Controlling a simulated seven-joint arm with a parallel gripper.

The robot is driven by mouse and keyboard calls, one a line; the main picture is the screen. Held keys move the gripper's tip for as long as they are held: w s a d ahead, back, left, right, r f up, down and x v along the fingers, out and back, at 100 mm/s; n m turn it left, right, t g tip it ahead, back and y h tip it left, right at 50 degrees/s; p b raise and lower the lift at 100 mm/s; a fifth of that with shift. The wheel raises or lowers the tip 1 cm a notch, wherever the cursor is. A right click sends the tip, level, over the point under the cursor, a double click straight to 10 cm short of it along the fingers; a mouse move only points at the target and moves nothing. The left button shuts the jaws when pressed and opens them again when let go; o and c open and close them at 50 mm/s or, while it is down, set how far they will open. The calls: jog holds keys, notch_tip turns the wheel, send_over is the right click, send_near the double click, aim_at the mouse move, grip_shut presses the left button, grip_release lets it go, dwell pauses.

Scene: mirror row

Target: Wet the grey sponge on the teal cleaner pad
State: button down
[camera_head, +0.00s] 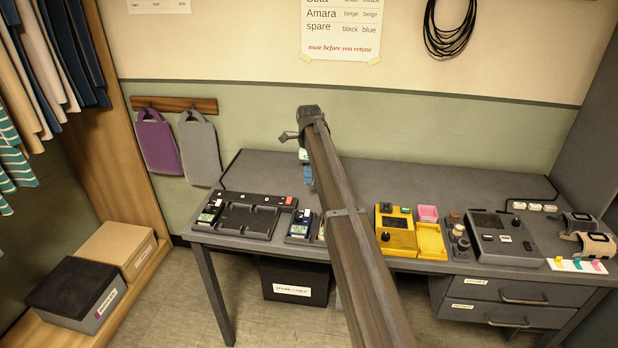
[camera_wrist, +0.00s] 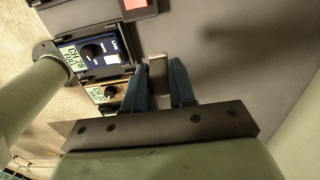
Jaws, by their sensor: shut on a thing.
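In the wrist view my gripper (camera_wrist: 157,78) has its two dark blue fingers shut on a small grey block (camera_wrist: 157,68), which looks like the grey sponge. Its far end shows between the fingertips, over the dark grey desk top. In the head view only a bit of my gripper (camera_head: 309,176) shows, blue, left of my arm, above the back part of the desk. The sponge cannot be made out there. I cannot make out the teal cleaner pad in either view; my arm hides part of the desk.
On the desk (camera_head: 262,172), a black tray (camera_head: 247,220) stands at left, with a small labelled pack (camera_head: 299,227) beside it. The desk's back strip is mostly clear.

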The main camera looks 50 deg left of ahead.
jog(key=c, duration=1.5)
grip_release()
jog(key=c, duration=0.4)
jog(key=shift+o, duration=0.2)
jog(key=w+d, duration=0.7)
jog(key=shift+s+a+f, duration=0.1)
jog(key=shift+f, duration=1.5)
jog(key=shift+s+a+f, duration=0.1)
jog(key=shift+f, duration=1.5)
jog(key=shift+f, duration=0.85)
notch_tip(320, 180, up, 7)
jog(key=shift+w, duration=0.1)
